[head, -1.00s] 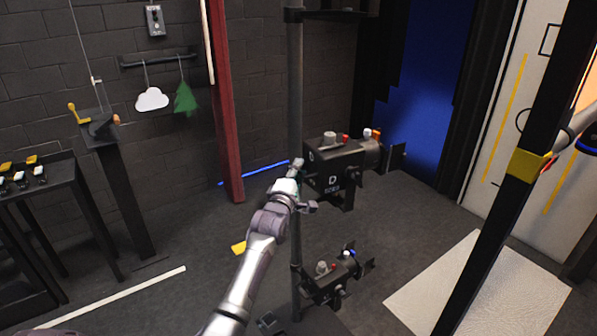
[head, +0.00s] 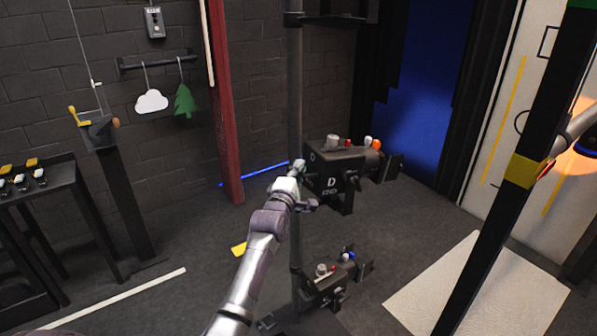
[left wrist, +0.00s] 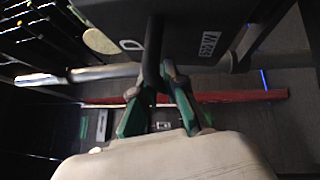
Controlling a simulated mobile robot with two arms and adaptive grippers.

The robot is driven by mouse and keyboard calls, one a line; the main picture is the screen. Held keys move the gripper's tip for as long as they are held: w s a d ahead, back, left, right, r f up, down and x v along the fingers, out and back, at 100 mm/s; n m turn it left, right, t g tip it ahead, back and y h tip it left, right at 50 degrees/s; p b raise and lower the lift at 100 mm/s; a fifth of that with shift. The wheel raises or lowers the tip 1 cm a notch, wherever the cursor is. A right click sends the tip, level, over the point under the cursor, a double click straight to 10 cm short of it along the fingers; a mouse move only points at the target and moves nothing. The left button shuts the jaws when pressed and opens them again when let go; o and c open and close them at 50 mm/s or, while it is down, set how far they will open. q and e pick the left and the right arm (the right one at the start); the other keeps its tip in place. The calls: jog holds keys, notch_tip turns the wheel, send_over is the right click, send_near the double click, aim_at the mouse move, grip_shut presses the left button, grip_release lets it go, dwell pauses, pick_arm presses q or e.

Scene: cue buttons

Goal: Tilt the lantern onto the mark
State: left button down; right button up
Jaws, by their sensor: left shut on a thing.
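The upper lantern (head: 340,170) is a black box-shaped lamp with a white "D" label, fixed to a tall grey pole. Coloured knobs sit on top and dark flaps are at its right end. My left gripper (head: 299,178) is at its left end. In the left wrist view, my left gripper (left wrist: 158,98) is shut on a black handle (left wrist: 153,48) beside the lantern's body (left wrist: 200,30). I cannot tell which surface is the mark. A pale panel (head: 480,290) lies on the floor at right.
A second, similar lantern (head: 325,285) hangs lower on the pole (head: 296,90). A dark post with a yellow band (head: 524,168) crosses the right side. A black bench with switches (head: 30,210) and a crank stand (head: 118,190) stand at left.

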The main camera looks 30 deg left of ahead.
pick_arm(q)
jog(key=c, duration=1.2)
grip_release()
jog(key=shift+s, duration=0.2)
jog(key=v, duration=1.1)
jog(key=shift+s+d, duration=0.15)
jog(key=shift+s, duration=0.2)
